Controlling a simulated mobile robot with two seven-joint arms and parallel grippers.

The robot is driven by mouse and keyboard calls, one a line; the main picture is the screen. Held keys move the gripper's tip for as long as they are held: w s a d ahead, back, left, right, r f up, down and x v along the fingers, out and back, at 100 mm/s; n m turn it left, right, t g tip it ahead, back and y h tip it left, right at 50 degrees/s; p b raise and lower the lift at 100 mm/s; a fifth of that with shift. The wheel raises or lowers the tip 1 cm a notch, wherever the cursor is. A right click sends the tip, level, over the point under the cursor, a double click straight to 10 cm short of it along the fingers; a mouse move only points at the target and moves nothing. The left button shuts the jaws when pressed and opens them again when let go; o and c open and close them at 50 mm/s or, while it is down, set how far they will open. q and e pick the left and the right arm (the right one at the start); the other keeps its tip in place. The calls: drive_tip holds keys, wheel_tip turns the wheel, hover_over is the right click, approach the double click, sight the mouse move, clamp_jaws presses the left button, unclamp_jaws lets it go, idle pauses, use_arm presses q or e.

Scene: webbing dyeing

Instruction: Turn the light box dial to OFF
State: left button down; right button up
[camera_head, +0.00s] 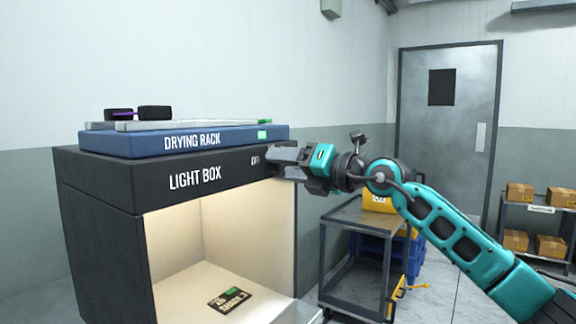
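The black light box (100,183) stands at the left with its white label on the upper front panel. Its open interior is lit, with a warm bright wall and floor. Part of a small white marking, seemingly "OFF" (255,160), shows near the right end of the panel. My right gripper (276,160) reaches in from the right, its grey fingers at the panel just right of that marking. The dial itself is hidden behind the fingers, so its setting and any contact cannot be made out. Whether the fingers are closed is unclear. My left gripper is out of view.
A blue drying rack (225,139) lies on the light box, with dark blocks (154,112) on top. A dark labelled card (229,300) lies inside the box. A grey cart (352,213) stands at right, before a grey door (455,110) and shelved cartons (520,192).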

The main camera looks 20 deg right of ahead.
drive_tip(key=c, duration=1)
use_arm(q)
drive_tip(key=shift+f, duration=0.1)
use_arm(e)
drive_tip(key=shift+n, duration=0.4)
drive_tip(key=n+b, duration=0.1)
drive_tip(key=n, duration=0.3)
drive_tip(key=shift+n, duration=0.3)
drive_tip(key=n+b, duration=0.1)
drive_tip(key=n, duration=0.2)
drive_tip(key=shift+n, duration=1.2)
drive_tip(key=n+b, duration=0.1)
drive_tip(key=n, duration=0.2)
drive_tip(key=shift+s+a+n, duration=0.1)
drive_tip(key=shift+n, duration=0.3)
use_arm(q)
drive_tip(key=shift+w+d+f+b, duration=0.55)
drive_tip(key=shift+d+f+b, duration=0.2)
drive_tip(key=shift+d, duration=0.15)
use_arm(e)
drive_tip(key=n, duration=0.5)
drive_tip(key=shift+n, duration=0.3)
